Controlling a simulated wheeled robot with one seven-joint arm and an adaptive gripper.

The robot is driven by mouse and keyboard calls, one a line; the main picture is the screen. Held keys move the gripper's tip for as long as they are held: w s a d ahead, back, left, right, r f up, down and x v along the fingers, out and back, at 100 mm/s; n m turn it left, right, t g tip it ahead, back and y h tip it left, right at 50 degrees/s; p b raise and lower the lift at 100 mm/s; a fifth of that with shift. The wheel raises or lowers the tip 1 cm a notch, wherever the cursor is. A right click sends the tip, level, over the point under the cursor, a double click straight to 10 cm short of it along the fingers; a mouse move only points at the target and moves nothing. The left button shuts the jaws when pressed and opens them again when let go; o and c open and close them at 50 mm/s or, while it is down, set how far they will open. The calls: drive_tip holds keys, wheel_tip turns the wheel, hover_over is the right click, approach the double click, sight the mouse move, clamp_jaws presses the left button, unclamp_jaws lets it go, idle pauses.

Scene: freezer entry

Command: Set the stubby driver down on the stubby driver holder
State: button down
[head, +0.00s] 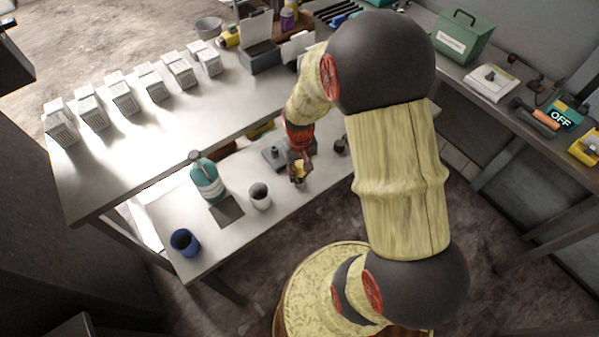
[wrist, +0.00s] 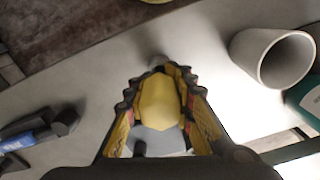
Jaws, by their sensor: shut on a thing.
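The stubby driver has a thick yellow handle (wrist: 160,100) that fills the space between my fingers in the wrist view. A pale end shows beyond it. In the head view my gripper (head: 298,172) is low over the lower bench, the driver's yellow (head: 300,179) showing at its fingertips. My gripper is shut on the handle. I cannot tell for sure which thing is the stubby driver holder. A dark block with an upright knob (head: 274,155) stands just left of my gripper, partly hidden by it. Whether the driver touches anything beneath is hidden.
A light grey cup (head: 260,197) stands left of my gripper, with a teal bottle (head: 207,180), a dark square plate (head: 226,211) and a blue cup (head: 185,242) farther left. A dark tool with a blue label (wrist: 40,133) lies nearby.

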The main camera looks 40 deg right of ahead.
drive_tip(key=shift+f, duration=0.45)
drive_tip(key=c, duration=1.4)
unclamp_jaws()
wheel_tip(320, 180, up, 12)
